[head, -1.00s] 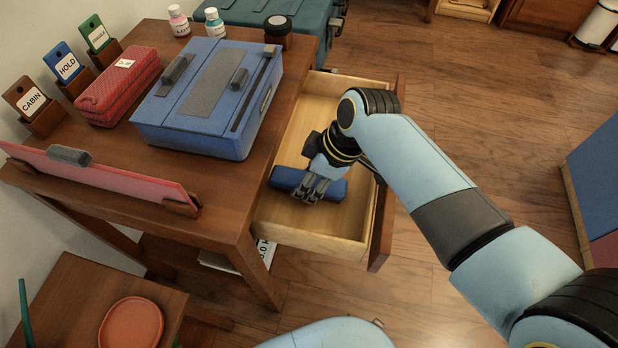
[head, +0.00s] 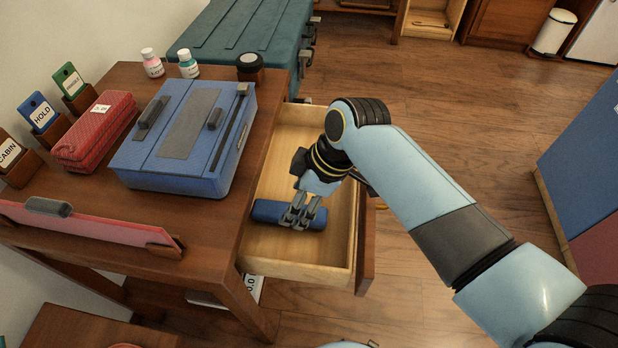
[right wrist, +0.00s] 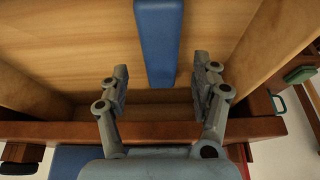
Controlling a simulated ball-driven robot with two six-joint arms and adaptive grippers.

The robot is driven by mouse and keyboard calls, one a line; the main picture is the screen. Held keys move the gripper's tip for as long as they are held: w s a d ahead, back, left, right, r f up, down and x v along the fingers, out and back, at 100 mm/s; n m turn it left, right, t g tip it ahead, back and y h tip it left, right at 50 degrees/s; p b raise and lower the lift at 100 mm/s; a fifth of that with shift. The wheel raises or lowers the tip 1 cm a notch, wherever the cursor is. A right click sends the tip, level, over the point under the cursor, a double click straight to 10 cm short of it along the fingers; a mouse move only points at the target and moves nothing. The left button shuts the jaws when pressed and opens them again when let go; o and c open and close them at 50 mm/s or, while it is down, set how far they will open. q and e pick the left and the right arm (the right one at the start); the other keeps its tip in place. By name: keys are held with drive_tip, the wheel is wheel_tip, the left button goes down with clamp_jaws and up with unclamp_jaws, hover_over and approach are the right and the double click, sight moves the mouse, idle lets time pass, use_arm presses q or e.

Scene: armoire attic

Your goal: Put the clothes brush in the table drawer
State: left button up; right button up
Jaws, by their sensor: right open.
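The clothes brush, a blue block-like bar (head: 270,211), lies on the floor of the open table drawer (head: 290,247). My right gripper (head: 301,212) reaches down into the drawer over the brush, and its fingers hide part of it. In the right wrist view the right gripper (right wrist: 161,70) is open, with the blue bar (right wrist: 158,40) running ahead of and between its fingertips, apart from both. The brush's underside and bristles are hidden. My left gripper is not in view.
The wooden table (head: 205,225) holds a blue box (head: 185,140), a red case (head: 95,132), small bottles (head: 152,63), label cards (head: 40,110) and a pink clipboard (head: 100,228). A teal chest (head: 245,35) stands behind. Wood floor (head: 470,150) is open right of the drawer.

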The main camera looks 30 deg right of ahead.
drive_tip(key=p+v, duration=0.1)
drive_tip(key=v, duration=0.6)
drive_tip(key=shift+r, duration=0.25)
drive_tip(key=shift+s+d, duration=0.1)
drive_tip(key=shift+s, duration=0.05)
